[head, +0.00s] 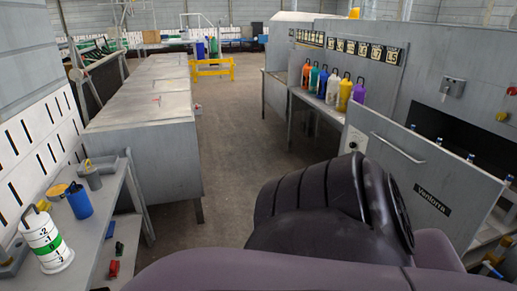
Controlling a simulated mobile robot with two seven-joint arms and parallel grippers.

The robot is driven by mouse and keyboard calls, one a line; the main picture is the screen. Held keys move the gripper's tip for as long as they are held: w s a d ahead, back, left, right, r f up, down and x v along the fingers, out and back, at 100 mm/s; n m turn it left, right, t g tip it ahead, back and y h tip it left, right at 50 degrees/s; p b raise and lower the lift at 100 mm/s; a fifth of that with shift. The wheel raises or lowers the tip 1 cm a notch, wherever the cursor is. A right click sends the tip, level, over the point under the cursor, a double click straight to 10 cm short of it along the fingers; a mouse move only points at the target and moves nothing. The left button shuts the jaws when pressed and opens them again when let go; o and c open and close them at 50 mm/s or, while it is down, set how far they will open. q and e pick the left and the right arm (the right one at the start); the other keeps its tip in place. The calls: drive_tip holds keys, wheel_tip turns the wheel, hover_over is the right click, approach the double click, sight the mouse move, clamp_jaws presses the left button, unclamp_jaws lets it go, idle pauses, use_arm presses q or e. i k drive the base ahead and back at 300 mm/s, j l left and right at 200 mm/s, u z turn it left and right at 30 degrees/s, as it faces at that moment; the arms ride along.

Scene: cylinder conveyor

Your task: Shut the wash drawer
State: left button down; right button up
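The wash drawer (436,174) is at the right, a grey front panel with a long bar handle (398,148) and a "Ventorra" label. The panel stands out from the machine (423,75), with a dark opening and several blue-topped pieces (471,158) behind it, so the drawer is open. A large dark part of my own arm fills the lower middle and covers the panel's lower left. Neither gripper can be seen, and I cannot tell whether the arm touches the drawer.
Several coloured cylinders with hoop handles, including a yellow one (345,95), line a shelf beyond the drawer. The left bench (100,225) holds a white cylinder (46,240) and a blue one (79,201). Open floor (240,130) runs down the middle towards a yellow barrier (212,68).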

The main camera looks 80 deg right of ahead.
sight(439, 189)
drive_tip(key=z, duration=3.65)
drive_tip(key=i+j+z, duration=0.3)
drive_tip(key=i, duration=0.4)
drive_tip(key=i+j+z, duration=0.25)
drive_tip(key=i+j, duration=0.15)
drive_tip(key=i, duration=0.3)
drive_tip(key=i+j+z, duration=0.3)
drive_tip(key=i+j, duration=0.25)
drive_tip(key=i, duration=0.1)
